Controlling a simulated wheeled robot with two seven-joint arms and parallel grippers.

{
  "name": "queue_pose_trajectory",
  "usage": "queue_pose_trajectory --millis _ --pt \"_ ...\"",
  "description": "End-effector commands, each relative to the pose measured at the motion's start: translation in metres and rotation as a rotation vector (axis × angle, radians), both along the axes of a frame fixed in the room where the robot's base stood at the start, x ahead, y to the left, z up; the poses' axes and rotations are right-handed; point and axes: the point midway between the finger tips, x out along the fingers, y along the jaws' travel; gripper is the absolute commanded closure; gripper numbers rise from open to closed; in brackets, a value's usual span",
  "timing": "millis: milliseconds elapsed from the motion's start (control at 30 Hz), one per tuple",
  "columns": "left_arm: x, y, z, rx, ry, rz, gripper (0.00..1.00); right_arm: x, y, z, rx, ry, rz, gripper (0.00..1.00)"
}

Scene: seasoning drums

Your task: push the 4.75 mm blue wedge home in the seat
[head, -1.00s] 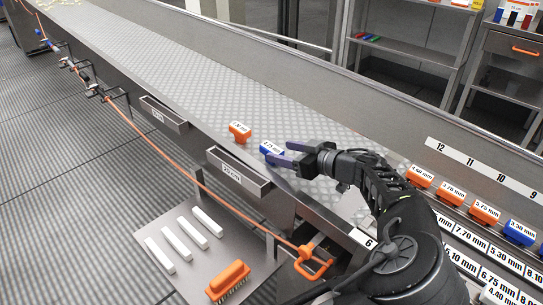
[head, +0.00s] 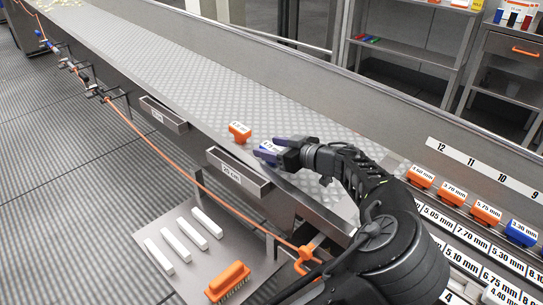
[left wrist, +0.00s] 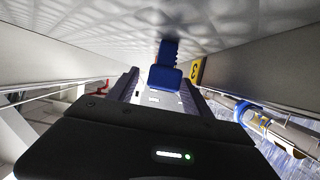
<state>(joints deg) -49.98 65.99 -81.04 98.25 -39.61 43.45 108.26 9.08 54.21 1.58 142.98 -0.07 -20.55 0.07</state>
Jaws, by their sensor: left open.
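The blue wedge (head: 267,149) with a white 4.75 mm label stands at the near edge of the long steel deck, just above a labelled steel trough. My left gripper (head: 270,150) is open, its fingers on either side of the wedge. In the left wrist view a blue block (left wrist: 165,77) shows straight ahead beyond the black gripper body, with a second blue part above it. I cannot tell whether the fingers touch the wedge. The seat is hidden, so how deep the wedge sits does not show. My right gripper is not in view.
An orange wedge (head: 240,132) stands just left of the blue one. Several orange and blue wedges line the labelled rack (head: 455,205) at right. A side shelf (head: 182,262) holds white bars and an orange brush (head: 227,281).

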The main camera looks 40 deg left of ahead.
Motion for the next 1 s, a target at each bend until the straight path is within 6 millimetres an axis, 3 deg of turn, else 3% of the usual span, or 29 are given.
queue_pose_trajectory --millis 200,900,1000 --pt "0.0 -0.0002 0.0 0.0 0.0 0.0 0.42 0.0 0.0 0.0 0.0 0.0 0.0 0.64" --pt "0.0 -0.0002 0.0 0.0 0.0 0.0 0.99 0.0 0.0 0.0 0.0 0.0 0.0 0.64" --pt "0.0 -0.0002 0.0 0.0 0.0 0.0 1.0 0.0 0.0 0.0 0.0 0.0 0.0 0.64"
